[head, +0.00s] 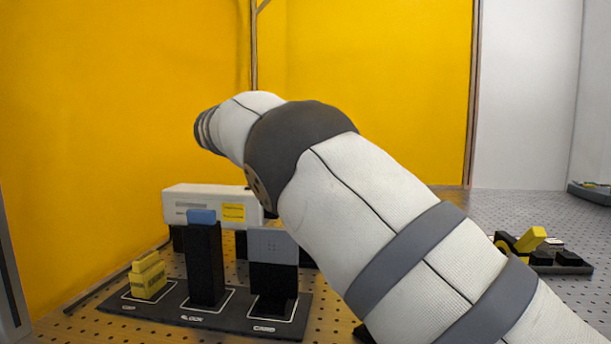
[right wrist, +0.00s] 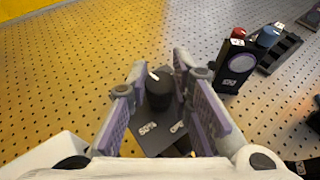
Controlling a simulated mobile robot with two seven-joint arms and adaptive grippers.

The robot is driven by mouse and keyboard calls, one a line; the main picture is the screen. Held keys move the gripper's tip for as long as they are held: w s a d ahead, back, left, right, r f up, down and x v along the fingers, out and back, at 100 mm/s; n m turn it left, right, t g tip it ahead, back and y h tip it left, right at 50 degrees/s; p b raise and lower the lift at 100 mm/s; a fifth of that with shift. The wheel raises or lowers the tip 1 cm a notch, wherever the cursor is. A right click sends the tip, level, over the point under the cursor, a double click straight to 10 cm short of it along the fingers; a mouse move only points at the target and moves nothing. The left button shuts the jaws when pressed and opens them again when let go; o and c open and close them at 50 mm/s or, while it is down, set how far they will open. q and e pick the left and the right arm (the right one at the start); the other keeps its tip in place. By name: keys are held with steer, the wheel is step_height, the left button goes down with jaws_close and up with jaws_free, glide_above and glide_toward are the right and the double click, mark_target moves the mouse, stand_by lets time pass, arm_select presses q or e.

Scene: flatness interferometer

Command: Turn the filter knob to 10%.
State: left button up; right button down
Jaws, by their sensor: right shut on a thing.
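The filter knob (right wrist: 159,92) is a dark upright cylinder with a white pointer mark on top, seen in the right wrist view. The pointer leans toward the upper left of that view. In the head view my right arm crosses the middle and hides its own gripper and the knob. My left gripper is in neither view.
In the head view a dark base (head: 135,306) carries a yellow block (head: 148,277), a blue-topped black post (head: 205,262) and a grey-topped block (head: 272,246). A white instrument (head: 190,206) stands behind. A black block (right wrist: 233,70) stands right of the knob. Perforated board left of it is clear.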

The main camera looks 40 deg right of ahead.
stand_by(0.5)
steer(key=c, duration=1.4)
jaws_free()
steer(key=shift+d, duration=0.15)
steer(key=v, duration=1.2)
